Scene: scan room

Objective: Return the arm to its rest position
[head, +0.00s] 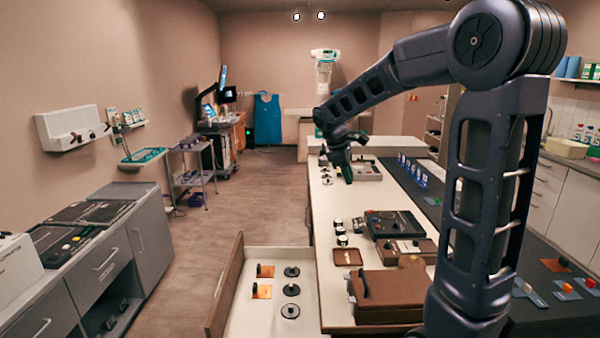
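My arm rises at the right of the head view, bends at the elbow at the top, and reaches forward and left over the long white counter (322,215). My gripper (347,178) points down over the far part of the counter. It is small in the picture, and I cannot tell whether its fingers are open or shut, or whether they touch anything. A grey box-like device (368,176) is just right of the gripper. A small dark-based item (326,177) stands just left of it.
A drawer (262,318) juts out at front left, holding black discs and orange pieces. A brown case (388,297), a brown tray (347,257) and a black control box (393,224) sit on the counter. Blue-labelled items (420,178) line the dark strip. Open floor (215,240) lies left.

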